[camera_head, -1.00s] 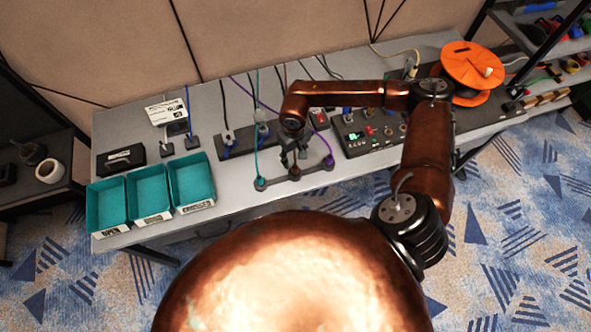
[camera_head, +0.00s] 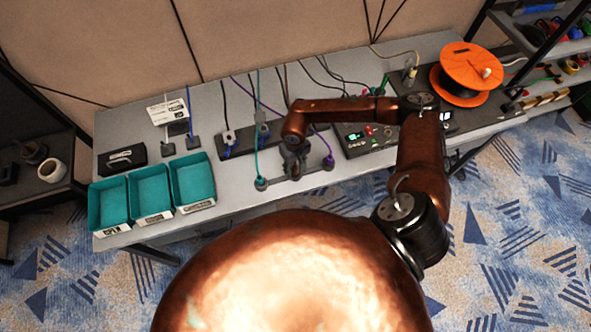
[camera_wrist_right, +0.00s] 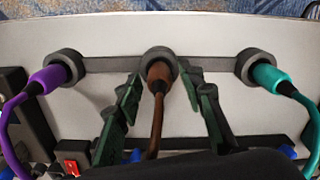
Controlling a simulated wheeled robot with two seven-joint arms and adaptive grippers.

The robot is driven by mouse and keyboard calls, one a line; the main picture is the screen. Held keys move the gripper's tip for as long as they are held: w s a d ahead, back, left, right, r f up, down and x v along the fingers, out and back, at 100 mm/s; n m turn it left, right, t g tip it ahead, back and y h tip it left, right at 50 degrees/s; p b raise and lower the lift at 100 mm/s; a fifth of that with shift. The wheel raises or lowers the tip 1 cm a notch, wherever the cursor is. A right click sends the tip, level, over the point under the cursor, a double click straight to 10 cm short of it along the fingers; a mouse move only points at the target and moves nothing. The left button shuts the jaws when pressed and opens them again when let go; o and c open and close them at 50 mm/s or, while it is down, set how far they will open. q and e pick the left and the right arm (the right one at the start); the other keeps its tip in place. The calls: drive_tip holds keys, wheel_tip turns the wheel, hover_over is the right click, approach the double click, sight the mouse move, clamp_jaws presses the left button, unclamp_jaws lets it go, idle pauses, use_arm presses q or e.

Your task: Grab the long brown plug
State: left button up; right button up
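The brown plug (camera_wrist_right: 159,76) sits in the middle round holder of a grey bar (camera_wrist_right: 110,65), with its brown cable running toward the bottom of the right wrist view. A purple plug (camera_wrist_right: 48,79) is in the left holder and a teal plug (camera_wrist_right: 272,77) in the right one. My right gripper (camera_wrist_right: 160,84) is open, with one dark green finger on each side of the brown plug and visible gaps between. In the head view my right gripper (camera_head: 294,166) is over the middle of the bar and hides the brown plug. My left gripper is not in view.
Teal bins (camera_head: 150,192) stand at the table's left front. A black control box (camera_head: 366,139) with small lights and an orange spool (camera_head: 468,68) are to the right. Other cables and sockets (camera_head: 230,140) lie behind my gripper. The table front is bare.

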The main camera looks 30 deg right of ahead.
clamp_jaws()
drive_tip(key=shift+r, duration=0.1)
idle(0.3)
